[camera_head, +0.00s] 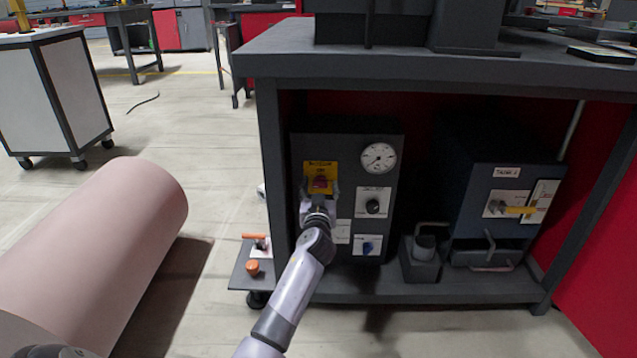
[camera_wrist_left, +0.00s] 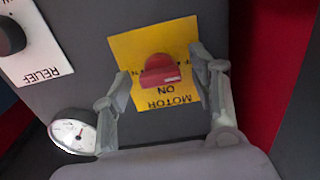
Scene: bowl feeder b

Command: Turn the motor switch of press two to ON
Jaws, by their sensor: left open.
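The motor switch is a red knob (camera_wrist_left: 160,70) on a yellow plate (camera_wrist_left: 180,38) lettered MOTOR and ON, upside down in the left wrist view. In the head view the red knob (camera_head: 321,182) sits at the upper left of a dark control panel (camera_head: 345,146) under the bench. My left gripper (camera_head: 319,192) is in front of the switch. Its fingers (camera_wrist_left: 161,76) are open, one on each side of the knob. I cannot tell whether they touch it. The gripper covers the plate's lower part in the head view. My right gripper is not in view.
The panel also bears a round gauge (camera_head: 379,157), a black RELIEF knob (camera_wrist_left: 10,36) and a blue knob (camera_head: 367,247). A blue-grey tank (camera_head: 478,185) with a yellow lever (camera_head: 518,210) stands right. A small orange-handled device (camera_head: 253,267) is at lower left. The bench leg (camera_head: 272,170) is close left.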

